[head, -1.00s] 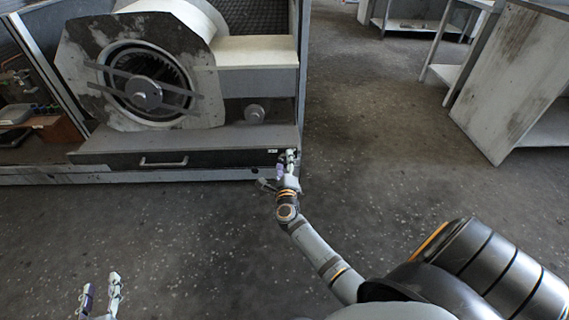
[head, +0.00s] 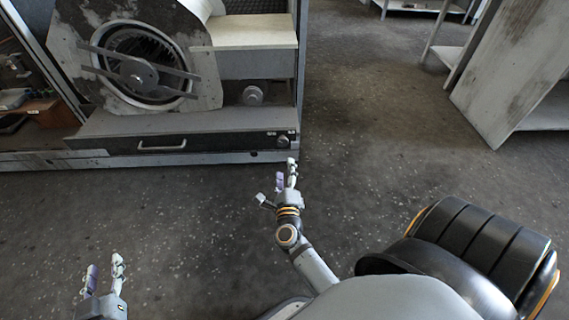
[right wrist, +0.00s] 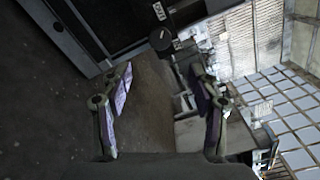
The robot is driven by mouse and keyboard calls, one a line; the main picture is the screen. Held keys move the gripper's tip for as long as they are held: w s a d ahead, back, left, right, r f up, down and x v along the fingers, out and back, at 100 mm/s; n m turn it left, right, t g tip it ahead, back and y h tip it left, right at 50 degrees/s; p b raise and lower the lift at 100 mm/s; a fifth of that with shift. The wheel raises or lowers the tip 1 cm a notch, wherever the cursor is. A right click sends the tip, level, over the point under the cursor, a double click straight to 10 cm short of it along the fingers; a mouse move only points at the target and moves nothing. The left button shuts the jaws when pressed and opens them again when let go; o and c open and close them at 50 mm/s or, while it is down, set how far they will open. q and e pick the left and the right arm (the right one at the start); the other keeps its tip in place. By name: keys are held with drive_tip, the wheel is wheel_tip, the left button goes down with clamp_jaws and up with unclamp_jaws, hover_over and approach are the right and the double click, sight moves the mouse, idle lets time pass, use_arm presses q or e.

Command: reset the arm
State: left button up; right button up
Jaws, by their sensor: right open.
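My right gripper (head: 286,176) is in front of the blower housing's lower drawer, over the floor, with its fingers apart and nothing between them. It also shows in the right wrist view (right wrist: 160,88), its two purple-padded fingers spread wide. My left gripper (head: 104,272) is at the lower left of the head view, over bare floor. Its two fingers stand apart with nothing between them.
The blower (head: 140,68) sits in its housing at the upper left, above a drawer with a handle (head: 162,146) and a dark knob (head: 283,142). A grey cabinet (head: 510,75) stands at the right. The floor between is clear.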

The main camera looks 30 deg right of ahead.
idle(0.5)
